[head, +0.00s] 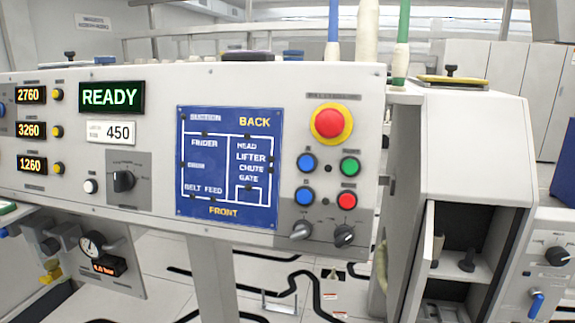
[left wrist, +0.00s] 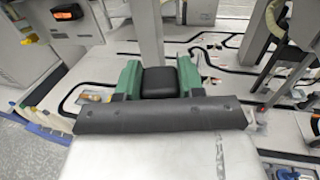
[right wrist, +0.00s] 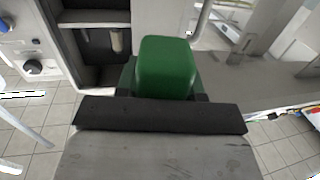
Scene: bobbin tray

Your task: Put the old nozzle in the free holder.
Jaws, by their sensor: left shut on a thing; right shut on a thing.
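My left gripper (left wrist: 160,90) is shut on a black block-like piece with rounded corners (left wrist: 160,80), which sits between its green fingers. My right gripper (right wrist: 167,88) is shut on a green rounded piece (right wrist: 167,65). I cannot tell which held piece, if either, is the old nozzle; their lower parts are hidden. Neither gripper shows in the head view. An open cabinet (head: 478,150) stands at the right, with a dark stem-like part (head: 467,261) and a beige one (head: 437,250) on its shelf. I cannot make out which holder is free.
A control panel (head: 100,190) with a READY display and a blue diagram board (head: 229,165) spans the left and middle. The cabinet's narrow door (head: 417,270) stands open. A gauge (head: 92,244) hangs at lower left. Black lines mark the pale floor.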

